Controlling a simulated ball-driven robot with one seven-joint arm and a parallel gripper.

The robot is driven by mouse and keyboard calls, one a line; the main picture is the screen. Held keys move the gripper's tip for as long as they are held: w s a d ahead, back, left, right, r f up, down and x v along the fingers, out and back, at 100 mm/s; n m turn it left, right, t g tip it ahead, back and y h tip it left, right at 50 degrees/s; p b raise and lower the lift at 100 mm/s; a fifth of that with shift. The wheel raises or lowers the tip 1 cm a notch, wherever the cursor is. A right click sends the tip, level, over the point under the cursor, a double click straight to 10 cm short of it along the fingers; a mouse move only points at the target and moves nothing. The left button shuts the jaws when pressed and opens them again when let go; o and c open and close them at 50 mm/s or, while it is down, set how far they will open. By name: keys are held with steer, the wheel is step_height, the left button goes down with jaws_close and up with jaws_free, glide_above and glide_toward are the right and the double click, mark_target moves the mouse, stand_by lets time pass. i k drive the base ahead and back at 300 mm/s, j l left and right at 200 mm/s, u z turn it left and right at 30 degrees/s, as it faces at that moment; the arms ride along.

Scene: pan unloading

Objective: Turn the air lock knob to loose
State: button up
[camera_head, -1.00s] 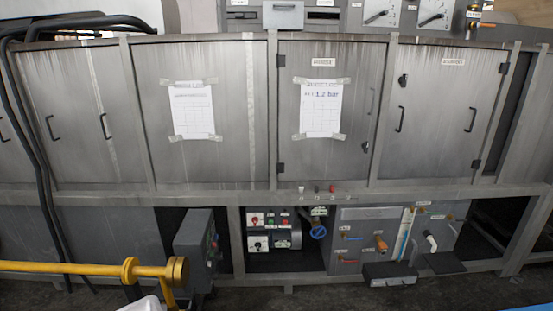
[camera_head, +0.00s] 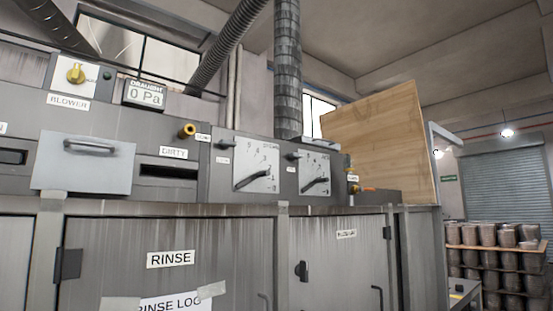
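No label that I can read says "air lock", so I cannot tell which knob is the air lock knob. A yellow knob (camera_head: 76,73) sits on a white plate above a BLOWER label at the upper left. A brass-yellow round fitting (camera_head: 187,130) sits near the DIRTY label (camera_head: 173,152), beside a small label too small to read. Two small dark knobs, one at the left dial (camera_head: 222,145) and one at the right dial (camera_head: 292,156), have tiny unreadable labels. My gripper is not in view.
Grey cabinet doors labelled RINSE (camera_head: 171,259) fill the lower part. Two pointer dials, left (camera_head: 257,166) and right (camera_head: 314,173), stand above. A DRAUGHT display (camera_head: 145,94) reads 0 Pa. Brass valves (camera_head: 362,189) sit at the right end. Racked cylinders (camera_head: 494,236) stand far right.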

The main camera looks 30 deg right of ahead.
mark_target(292, 156)
steer(key=i+j+z, duration=0.2)
steer(key=i+z, duration=0.25)
steer(key=i+j+z, duration=0.4)
steer(key=i+l+u, duration=0.35)
steer(key=i+l, duration=0.15)
steer(key=l, duration=0.3)
steer(key=i+l+u, duration=0.15)
steer(key=l, duration=0.25)
steer(key=k+j+z, duration=0.15)
steer(key=j, duration=0.15)
steer(key=k+j+z, duration=0.2)
steer(key=i+j, duration=0.05)
